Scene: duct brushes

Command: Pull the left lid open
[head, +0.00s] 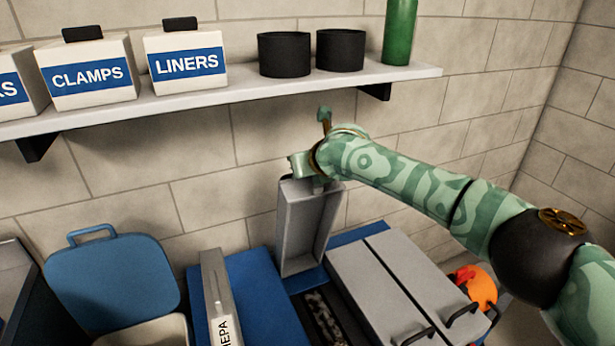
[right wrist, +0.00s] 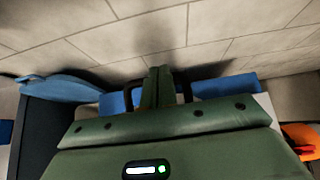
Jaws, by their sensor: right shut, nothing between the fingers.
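The left lid (head: 308,228), a grey shallow pan shape, stands raised nearly upright in the head view, its hollow inside showing. Below it is an open dark compartment (head: 324,316) with speckled contents. My right gripper (head: 304,167) is at the lid's top edge in the head view; its fingers are hard to make out there. In the right wrist view its fingers (right wrist: 158,86) are together and empty, with a dark bar (right wrist: 205,72) close by that may be the handle. I cannot tell whether they touch it. My left gripper is not in view.
Two shut grey lids (head: 390,285) with black handles lie to the right. A HEPA box (head: 217,295) and a blue-lidded bin (head: 110,280) stand left. A shelf (head: 220,92) with boxes hangs above. An orange object (head: 478,287) lies right. The brick wall is close behind.

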